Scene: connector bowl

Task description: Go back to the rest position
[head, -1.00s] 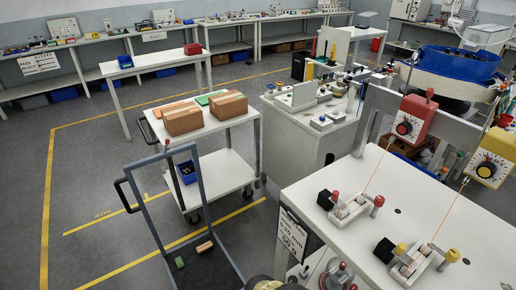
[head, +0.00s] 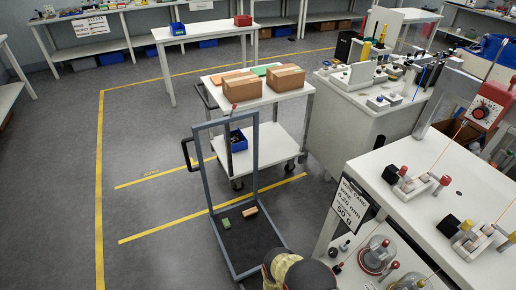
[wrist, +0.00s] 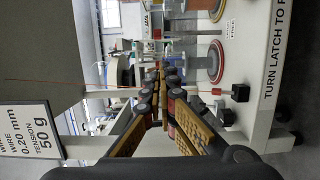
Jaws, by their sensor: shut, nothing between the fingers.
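My gripper (wrist: 163,97) shows in the wrist view, its orange-brown and black fingers drawn together at the tips with nothing held. In the head view, a rounded dark and yellowish part of my arm shows at the bottom edge, beside the white wire-winding bench (head: 400,160). My fingertips cannot be made out there. The wrist view is turned on its side and shows the wire sign (wrist: 32,135) at left and red-ringed spools (wrist: 215,60) at right, beyond the fingers.
A dark platform cart (head: 250,245) with two small blocks stands just left of the bench. Behind it is a white trolley (head: 265,150) with cardboard boxes (head: 286,82). A grey machine cabinet (head: 350,125) stands to the right. Open floor (head: 150,215) with yellow lines lies left.

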